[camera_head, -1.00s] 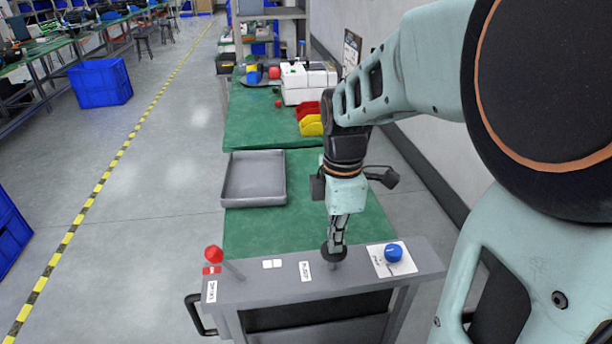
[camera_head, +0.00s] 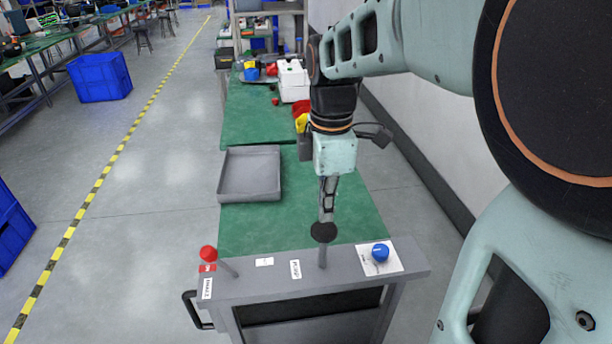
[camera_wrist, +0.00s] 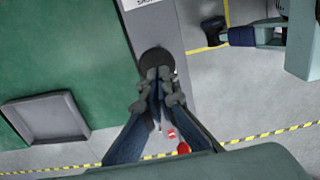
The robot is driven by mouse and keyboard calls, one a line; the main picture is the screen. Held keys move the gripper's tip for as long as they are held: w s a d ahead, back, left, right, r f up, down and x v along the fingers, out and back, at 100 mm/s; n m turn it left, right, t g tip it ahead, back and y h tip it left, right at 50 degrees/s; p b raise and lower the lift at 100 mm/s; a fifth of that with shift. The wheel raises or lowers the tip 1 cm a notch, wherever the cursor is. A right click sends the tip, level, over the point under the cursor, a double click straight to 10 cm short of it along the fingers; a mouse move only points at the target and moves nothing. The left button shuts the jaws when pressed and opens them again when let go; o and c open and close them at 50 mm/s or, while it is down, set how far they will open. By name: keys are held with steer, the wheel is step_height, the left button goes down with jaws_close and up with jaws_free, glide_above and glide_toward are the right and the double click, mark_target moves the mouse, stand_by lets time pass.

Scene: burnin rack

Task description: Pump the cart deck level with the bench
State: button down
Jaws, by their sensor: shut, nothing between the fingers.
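The cart has a grey crossbar (camera_head: 260,287) at its near end. A pump lever with a round black knob (camera_head: 323,232) stands up from the bar, by a small white label; the knob also shows in the wrist view (camera_wrist: 157,61). My gripper (camera_head: 325,217) is shut and empty, pointing down with its fingertips at the knob; I cannot tell if they touch. The green cart deck (camera_head: 340,200) lies behind the bar. The green bench (camera_head: 250,115) is beyond it, across a thin dark seam. I cannot tell whether their heights match.
A red knob (camera_head: 208,253) on a lever is at the bar's left end, a blue knob (camera_head: 380,252) on a white plate at its right. A grey tray (camera_head: 250,195) sits on the deck. Blue crates (camera_head: 100,78) stand left on the open floor; a wall runs right.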

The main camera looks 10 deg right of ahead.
steer(key=shift+r, duration=2.35)
